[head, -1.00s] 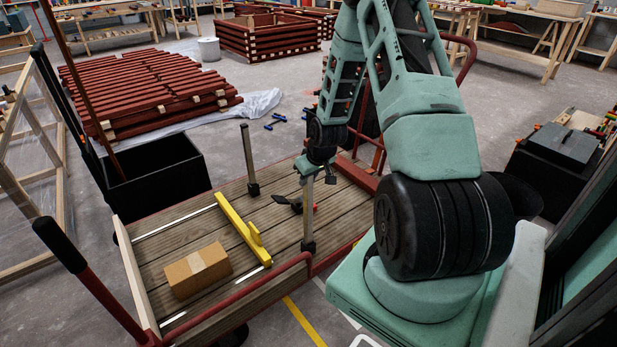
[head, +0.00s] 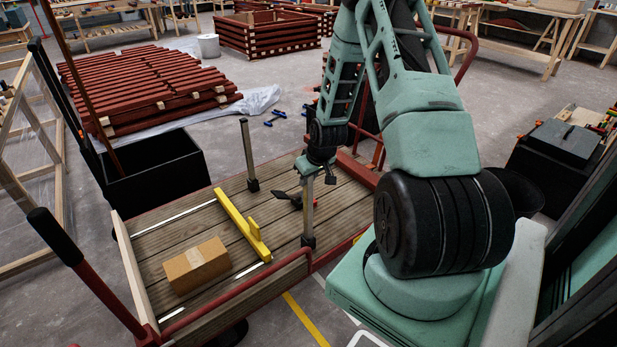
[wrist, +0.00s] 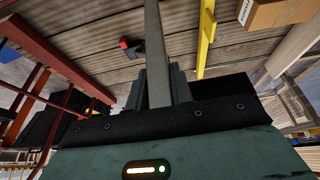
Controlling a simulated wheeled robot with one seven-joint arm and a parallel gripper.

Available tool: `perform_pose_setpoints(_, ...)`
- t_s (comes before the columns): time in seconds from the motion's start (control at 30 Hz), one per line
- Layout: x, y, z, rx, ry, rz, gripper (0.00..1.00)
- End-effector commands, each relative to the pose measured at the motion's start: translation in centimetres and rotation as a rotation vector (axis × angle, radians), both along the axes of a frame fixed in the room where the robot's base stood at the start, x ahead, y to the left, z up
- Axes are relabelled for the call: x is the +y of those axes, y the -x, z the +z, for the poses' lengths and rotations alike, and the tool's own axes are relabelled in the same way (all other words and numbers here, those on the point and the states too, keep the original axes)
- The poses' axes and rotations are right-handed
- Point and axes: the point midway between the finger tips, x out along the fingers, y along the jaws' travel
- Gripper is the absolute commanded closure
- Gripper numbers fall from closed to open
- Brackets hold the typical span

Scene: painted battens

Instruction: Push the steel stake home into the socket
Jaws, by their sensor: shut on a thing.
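The steel stake (head: 308,212) is a grey upright bar near the front right edge of the slatted trolley deck. Its lower end meets a dark socket (head: 308,241); how deep it sits cannot be made out. My gripper (head: 319,173) is shut on the stake's upper part, pointing down. In the wrist view the stake (wrist: 156,45) runs up from between my dark fingers (wrist: 160,88) onto the view of the deck, and its far end is cut off by the frame. The socket is not visible there.
A second stake (head: 247,154) stands at the deck's back edge. A yellow bar (head: 238,222), a cardboard box (head: 196,264) and a black-and-red tool (head: 289,198) lie on the deck (head: 165,237). A red rail (head: 245,296) edges the front. A black bin (head: 155,170) stands behind left.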

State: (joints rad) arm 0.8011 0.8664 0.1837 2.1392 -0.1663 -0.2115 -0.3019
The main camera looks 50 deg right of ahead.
Motion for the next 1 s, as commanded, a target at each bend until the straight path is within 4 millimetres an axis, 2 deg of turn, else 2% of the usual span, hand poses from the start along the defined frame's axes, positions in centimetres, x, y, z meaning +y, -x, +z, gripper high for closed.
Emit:
perform_pose_setpoints(0.87, 0.0, 0.0, -2.1, -0.002, 0.001, 0.0, 1.0)
perform_pose_setpoints(0.9, 0.0, 0.0, -2.0, -0.002, 0.001, 0.0, 0.69)
perform_pose_setpoints(0.97, 0.0, 0.0, -2.0, -0.002, 0.001, 0.0, 0.52)
perform_pose_setpoints(1.0, 0.0, 0.0, -2.0, -0.001, 0.001, 0.0, 0.52)
